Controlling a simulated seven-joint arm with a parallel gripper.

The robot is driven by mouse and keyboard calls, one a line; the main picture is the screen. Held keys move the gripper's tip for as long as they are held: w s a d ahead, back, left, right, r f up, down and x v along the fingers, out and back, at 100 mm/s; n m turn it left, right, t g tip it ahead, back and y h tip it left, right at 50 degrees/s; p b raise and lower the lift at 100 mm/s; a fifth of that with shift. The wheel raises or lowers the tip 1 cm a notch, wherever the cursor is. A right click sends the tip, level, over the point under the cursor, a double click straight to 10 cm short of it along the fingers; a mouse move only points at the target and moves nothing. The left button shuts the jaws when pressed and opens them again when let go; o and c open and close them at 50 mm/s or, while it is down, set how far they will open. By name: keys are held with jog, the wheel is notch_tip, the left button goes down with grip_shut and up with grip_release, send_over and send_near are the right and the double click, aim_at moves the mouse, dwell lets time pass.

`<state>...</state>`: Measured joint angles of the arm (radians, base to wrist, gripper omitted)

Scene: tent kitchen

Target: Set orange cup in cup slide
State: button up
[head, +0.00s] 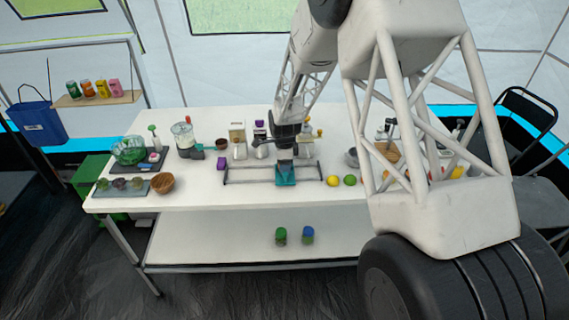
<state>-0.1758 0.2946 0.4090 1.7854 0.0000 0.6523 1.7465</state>
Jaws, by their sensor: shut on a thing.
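My gripper (285,150) points down over the middle of the table, just above and behind a teal block (286,176). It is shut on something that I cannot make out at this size. The teal block sits between dark rails of a low frame (245,181), which looks like the cup slide. I cannot pick out the orange cup on the table; the arm and gripper hide part of it. I cannot tell whether the teal block touches the gripper.
Small appliances and boxes stand close behind the frame. A purple block (221,163) is at its left end. A yellow ball (333,181) and green ball (350,180) lie to its right. A wooden bowl (162,183) is at left. The front table strip (240,198) is clear.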

jog(key=o, duration=0.4)
jog(key=shift+o, duration=0.2)
notch_tip(320, 180, up, 11)
dwell(1.6)
dwell(0.6)
jog(key=s+d+r+n+t, duration=0.1)
jog(key=s+d+r+n, duration=0.35)
jog(key=s+r, duration=0.55)
jog(key=s+d+r+n, duration=0.45)
jog(key=s+r, duration=0.35)
jog(key=s, duration=0.4)
jog(key=s+d+r+n, duration=0.1)
jog(key=s+n, duration=0.3)
jog(key=s, duration=0.8)
jog(key=s+d+r+n+t, duration=0.1)
jog(key=s+d+n, duration=0.3)
jog(key=s, duration=0.8)
jog(key=shift+s+n+t, duration=0.25)
jog(key=shift+n+t, duration=0.05)
jog(key=shift+n, duration=0.1)
